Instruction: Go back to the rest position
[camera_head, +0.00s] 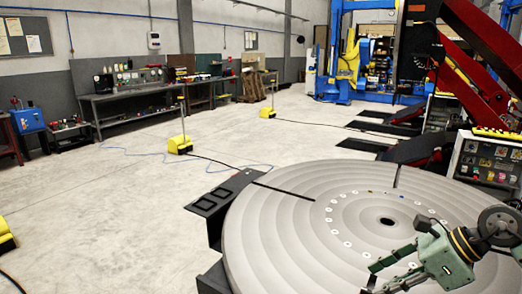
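My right gripper (376,277) is at the lower right, over the grey round plate of the tilting positioner (280,230). Its two green fingers are spread apart and point left, with nothing visible between them. The plate is wide, with concentric rings, dark radial slots, a ring of small pale marks and a dark centre hole. I cannot tell how high the gripper is above the plate. My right arm comes in from the right edge and hides part of the plate. My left gripper is not in view.
A control panel (486,160) and red tilted beams (480,35) stand behind the plate at right. Yellow floor units (179,145) trail cables across the floor. Workbenches (130,95) line the back wall. The concrete floor (110,220) at left is mostly clear.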

